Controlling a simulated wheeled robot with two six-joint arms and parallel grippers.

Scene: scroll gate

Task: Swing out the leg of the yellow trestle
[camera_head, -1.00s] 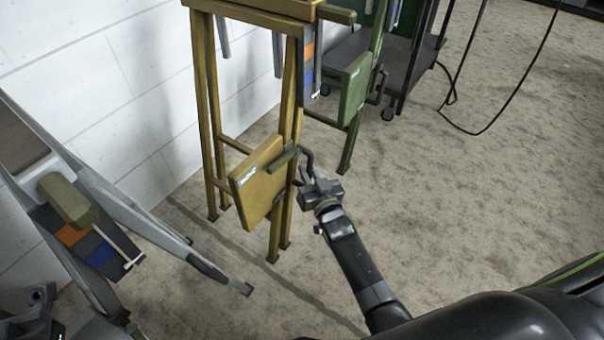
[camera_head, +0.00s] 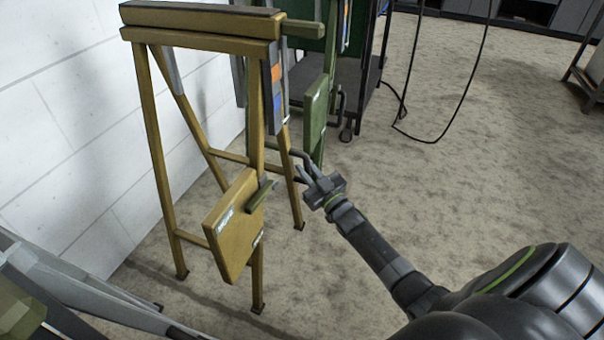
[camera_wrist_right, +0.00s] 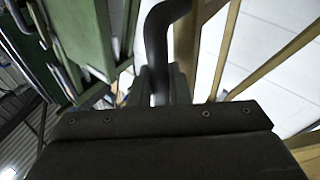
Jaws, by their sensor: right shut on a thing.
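The yellow trestle (camera_head: 195,42) stands by the white wall in the head view, its two leg frames spread apart at the feet. A square yellow plate (camera_head: 236,228) hangs on its near right leg. A dark bent handle (camera_head: 290,151) sticks out from the far leg frame (camera_head: 289,175). It also shows in the right wrist view (camera_wrist_right: 158,45). My right gripper (camera_head: 307,174) is shut on this handle, to the right of the trestle; the wrist view shows the handle between both fingers (camera_wrist_right: 163,85). My left gripper is out of view.
A green trestle with a green plate (camera_head: 316,112) stands close behind, beside a dark cart (camera_head: 356,85). A grey trestle (camera_head: 90,300) fills the lower left corner. A black cable (camera_head: 402,110) hangs to the floor at the back. The carpet on the right is clear.

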